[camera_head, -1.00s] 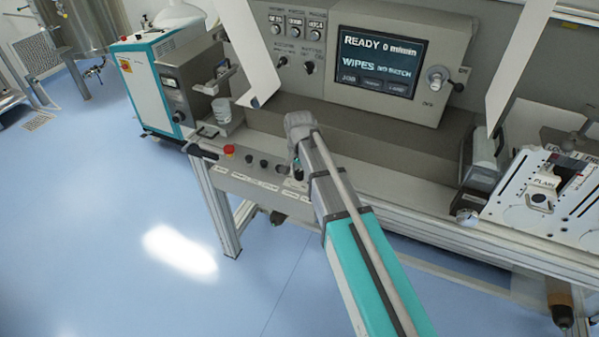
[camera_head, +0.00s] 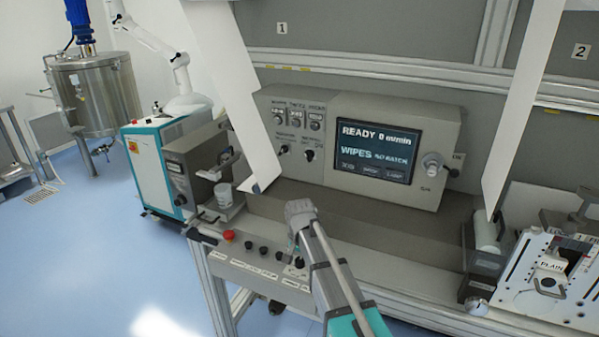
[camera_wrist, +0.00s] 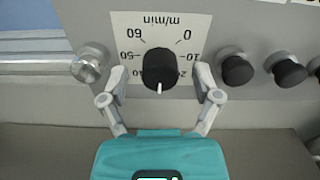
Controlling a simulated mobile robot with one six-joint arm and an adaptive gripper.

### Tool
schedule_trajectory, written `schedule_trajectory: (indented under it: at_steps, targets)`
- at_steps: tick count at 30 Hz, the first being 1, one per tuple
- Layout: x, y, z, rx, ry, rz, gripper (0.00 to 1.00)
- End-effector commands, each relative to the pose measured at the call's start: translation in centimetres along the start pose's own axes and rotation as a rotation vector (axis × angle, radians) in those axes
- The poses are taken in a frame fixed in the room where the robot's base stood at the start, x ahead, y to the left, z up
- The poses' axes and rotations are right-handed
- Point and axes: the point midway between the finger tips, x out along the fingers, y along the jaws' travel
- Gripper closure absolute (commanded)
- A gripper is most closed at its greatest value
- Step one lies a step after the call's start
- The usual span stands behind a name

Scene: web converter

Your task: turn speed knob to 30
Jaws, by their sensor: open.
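The speed knob (camera_wrist: 159,68) is black with a white pointer line, on a white m/min dial plate (camera_wrist: 128,20) that shows upside down in the wrist view. The pointer points straight down in that picture. 0 and 10 show at the right, 20 partly at lower right, and 50 and 60 at the left. The mark below the knob is hidden. My gripper (camera_wrist: 160,77) is open, with one finger on each side of the knob and visible gaps between. In the head view my gripper (camera_head: 299,213) is at the front panel and hides the knob.
Neighbouring black knobs (camera_wrist: 235,69) stand close right of my fingers, and a metal knob (camera_wrist: 89,64) close left. A red button (camera_head: 228,234) is on the front panel. The screen (camera_head: 372,147) reads READY 0 m/min. White web sheets (camera_head: 521,110) hang nearby.

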Motion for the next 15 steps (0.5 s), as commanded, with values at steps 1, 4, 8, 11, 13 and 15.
schedule_trajectory:
  at_steps: [1, 4, 8, 11, 13, 15]
  targets:
    - [0.0, 0.0, 0.0, -0.023, 0.0, 0.0, 0.19]
    - [0.0, 0.0, 0.0, -0.079, 0.0, 0.0, 0.19]
    - [0.0, 0.0, 0.0, -0.161, 0.0, 0.0, 0.19]
    - [0.0, 0.0, 0.0, -0.227, 0.0, 0.0, 0.19]
    - [0.0, 0.0, 0.0, -0.273, 0.0, 0.0, 0.19]
    - [0.0, 0.0, 0.0, -0.318, 0.0, 0.0, 0.19]
